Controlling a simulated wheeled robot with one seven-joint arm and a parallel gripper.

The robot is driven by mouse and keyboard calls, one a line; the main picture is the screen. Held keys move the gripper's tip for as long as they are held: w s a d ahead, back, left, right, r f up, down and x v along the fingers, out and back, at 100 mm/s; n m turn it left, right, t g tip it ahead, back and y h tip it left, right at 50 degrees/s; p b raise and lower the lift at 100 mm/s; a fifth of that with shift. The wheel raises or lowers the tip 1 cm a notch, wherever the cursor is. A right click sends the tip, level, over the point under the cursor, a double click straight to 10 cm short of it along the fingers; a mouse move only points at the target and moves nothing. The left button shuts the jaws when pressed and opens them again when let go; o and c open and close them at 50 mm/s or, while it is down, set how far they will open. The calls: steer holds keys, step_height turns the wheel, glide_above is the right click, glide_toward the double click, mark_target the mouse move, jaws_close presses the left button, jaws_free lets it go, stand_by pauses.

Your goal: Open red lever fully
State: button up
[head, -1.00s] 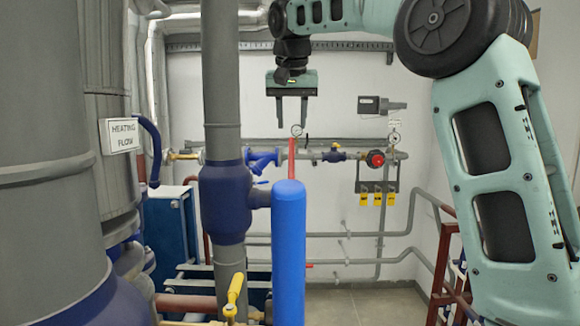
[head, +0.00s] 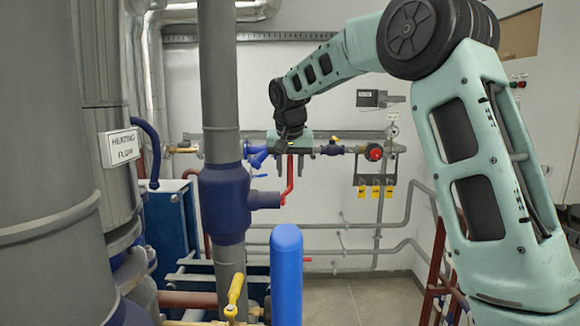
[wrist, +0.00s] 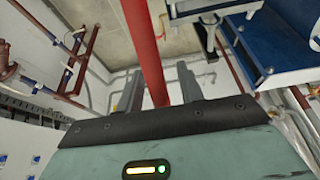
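The red lever (head: 290,177) runs down from under my gripper to a bend beside a dark blue valve body (head: 233,201) on a grey vertical pipe in the head view. In the wrist view the lever (wrist: 144,45) is a long red bar passing between my two fingers. My gripper (wrist: 157,88) is open around the lever, with a gap visible on both sides of the bar. In the head view my gripper (head: 290,162) is at the lever's upper end, pointing down. Contact with the lever cannot be made out.
A bright blue cylinder (head: 286,275) stands in front, below the lever. A yellow handle (head: 234,291) is to its left. Wall piping with a red knob (head: 374,152) lies right of my gripper. A large grey tank (head: 40,150) fills the left. Open floor (head: 350,303) shows at lower right.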

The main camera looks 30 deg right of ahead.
jaws_close()
